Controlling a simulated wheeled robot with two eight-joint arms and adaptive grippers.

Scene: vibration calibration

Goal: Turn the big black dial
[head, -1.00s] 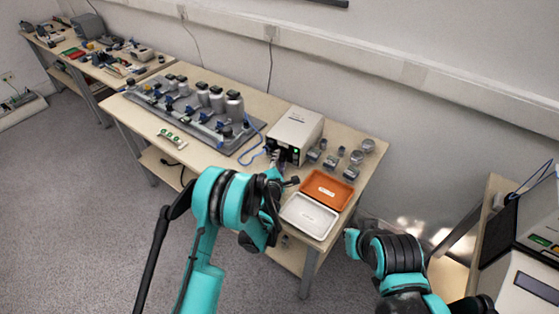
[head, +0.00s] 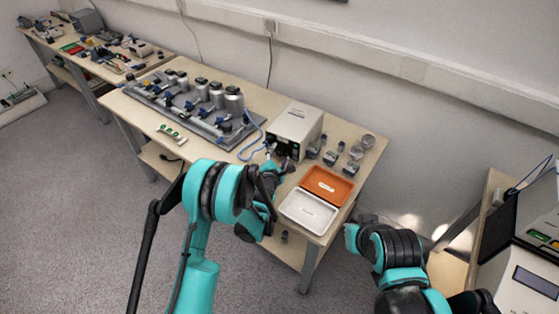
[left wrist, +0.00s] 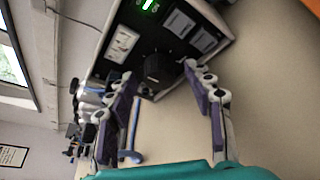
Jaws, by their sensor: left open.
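The big black dial (left wrist: 154,68) is on the dark front panel of the white control box (head: 298,122), which stands on the wooden table. In the left wrist view the dial sits between and beyond the fingertips of my left gripper (left wrist: 158,74). The two fingers are apart with nothing held between them; I cannot tell whether they touch the dial. In the head view my left gripper (head: 280,163) is right in front of the box's panel and hides the dial.
An orange tray (head: 327,185) and a white tray (head: 307,212) lie right of my left gripper. Small metal blocks and cylinders (head: 331,157) stand beside the box. A grey rig with several cylinders (head: 190,103) and a blue cable (head: 247,148) are to the left.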

